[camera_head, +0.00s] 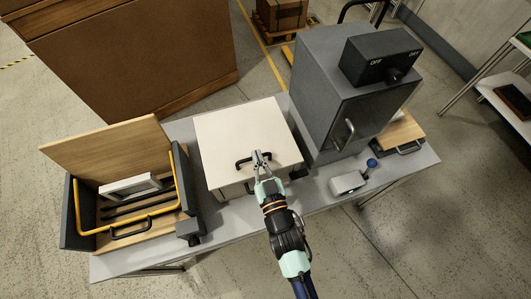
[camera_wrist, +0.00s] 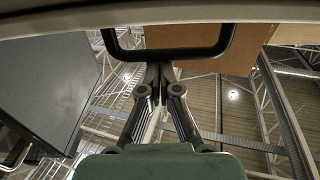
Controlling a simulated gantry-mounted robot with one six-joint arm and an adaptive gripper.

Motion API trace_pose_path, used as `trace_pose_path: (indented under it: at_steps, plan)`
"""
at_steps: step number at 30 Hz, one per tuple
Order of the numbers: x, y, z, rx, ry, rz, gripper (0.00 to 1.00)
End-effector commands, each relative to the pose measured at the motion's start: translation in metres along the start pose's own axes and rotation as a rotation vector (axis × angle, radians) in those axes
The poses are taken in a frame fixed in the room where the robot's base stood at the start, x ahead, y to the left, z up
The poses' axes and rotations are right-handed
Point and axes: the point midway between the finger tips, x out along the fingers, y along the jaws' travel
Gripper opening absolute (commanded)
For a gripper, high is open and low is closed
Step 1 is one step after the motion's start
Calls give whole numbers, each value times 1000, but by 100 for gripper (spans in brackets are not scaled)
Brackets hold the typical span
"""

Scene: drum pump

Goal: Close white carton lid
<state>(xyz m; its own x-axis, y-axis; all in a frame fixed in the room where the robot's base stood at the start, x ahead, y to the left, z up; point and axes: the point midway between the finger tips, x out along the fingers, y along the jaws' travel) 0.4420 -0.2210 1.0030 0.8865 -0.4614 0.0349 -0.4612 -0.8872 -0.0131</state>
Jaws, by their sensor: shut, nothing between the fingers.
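The white carton (camera_head: 231,190) stands mid-table, with its broad pale lid (camera_head: 240,128) spread over the top. I cannot tell whether a gap remains under the lid. A black handle (camera_head: 243,163) is at the lid's front; a dark handle loop (camera_wrist: 168,54) also spans the top of the wrist view, below a pale edge (camera_wrist: 160,11). My gripper (camera_head: 262,155) is at the handle's right part in the head view. Its fingertips (camera_wrist: 160,72) are together and empty, close to the loop; contact is unclear.
A grey cabinet (camera_head: 320,60) with a switch box (camera_head: 381,57) stands right of the carton. An open dark box (camera_head: 75,215) with a raised wooden lid (camera_head: 110,150) stands left. A small device with a blue knob (camera_head: 348,183) sits at front right.

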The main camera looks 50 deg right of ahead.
Motion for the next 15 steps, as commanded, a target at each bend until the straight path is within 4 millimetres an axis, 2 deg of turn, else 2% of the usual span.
trace_pose_path:
  at_steps: [3, 15]
  plan:
    - [-2, -3, 9, 0, -2, -6, 0]
    - [-4, -4, 16, 0, -17, -9, 0]
